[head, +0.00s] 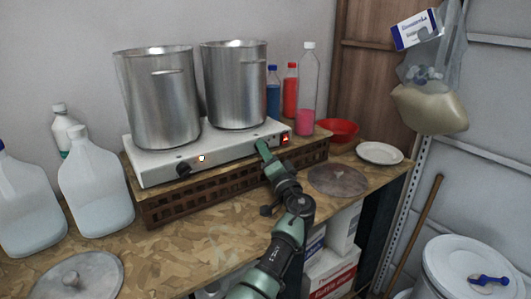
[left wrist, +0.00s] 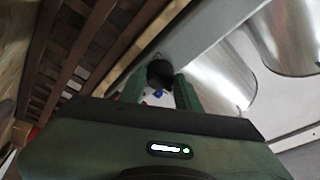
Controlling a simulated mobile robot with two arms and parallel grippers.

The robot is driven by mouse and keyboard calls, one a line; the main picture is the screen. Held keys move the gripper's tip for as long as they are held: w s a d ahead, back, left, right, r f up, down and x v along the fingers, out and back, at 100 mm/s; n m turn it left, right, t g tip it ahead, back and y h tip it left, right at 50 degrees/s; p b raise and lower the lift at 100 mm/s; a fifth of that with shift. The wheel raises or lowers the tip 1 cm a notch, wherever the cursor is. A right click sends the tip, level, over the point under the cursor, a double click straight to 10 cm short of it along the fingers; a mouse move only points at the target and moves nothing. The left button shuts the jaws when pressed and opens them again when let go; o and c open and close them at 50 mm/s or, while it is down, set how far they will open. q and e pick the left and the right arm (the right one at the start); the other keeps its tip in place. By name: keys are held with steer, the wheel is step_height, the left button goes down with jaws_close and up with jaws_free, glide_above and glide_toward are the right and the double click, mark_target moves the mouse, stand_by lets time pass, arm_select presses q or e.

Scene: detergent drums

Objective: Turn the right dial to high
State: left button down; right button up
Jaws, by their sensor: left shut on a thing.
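A white two-burner hot plate (head: 226,150) sits on a brown slatted crate on the table. Its black left dial (head: 183,169) shows on the front face, beside a lit indicator (head: 201,158). My left gripper (head: 262,147) is at the right part of the front face and hides the right dial in the head view. In the left wrist view the black right dial (left wrist: 160,72) is between the green fingertips of the gripper (left wrist: 159,88), which is shut on it. The dial's setting cannot be read. A second red-orange light (head: 285,139) glows right of the gripper. My right gripper is not in view.
Two steel pots (head: 160,100) (head: 235,85) stand on the hot plate. Bottles (head: 308,90) and a red bowl (head: 338,129) are behind to the right. A lid (head: 338,180) lies right of my arm.

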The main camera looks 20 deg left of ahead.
arm_select(q)
steer(key=shift+a+r+m+g+h+p, duration=0.15)
steer(key=shift+m+g+h+p, duration=0.35)
steer(key=shift+m+p, duration=2)
steer(key=shift+d+r+m+g+h+p, duration=0.1)
steer(key=shift+r+m+g+h+p, duration=0.3)
steer(key=shift+m+p, duration=2.05)
steer(key=shift+a+r+m+g+h+p, duration=0.1)
steer(key=shift+m+g+h+p, duration=0.45)
steer(key=shift+m+p, duration=1.95)
steer(key=shift+n+p, duration=0.45)
steer(key=shift+p, duration=0.05)
steer(key=c, duration=1.3)
jaws_free()
steer(key=shift+f, duration=0.15)
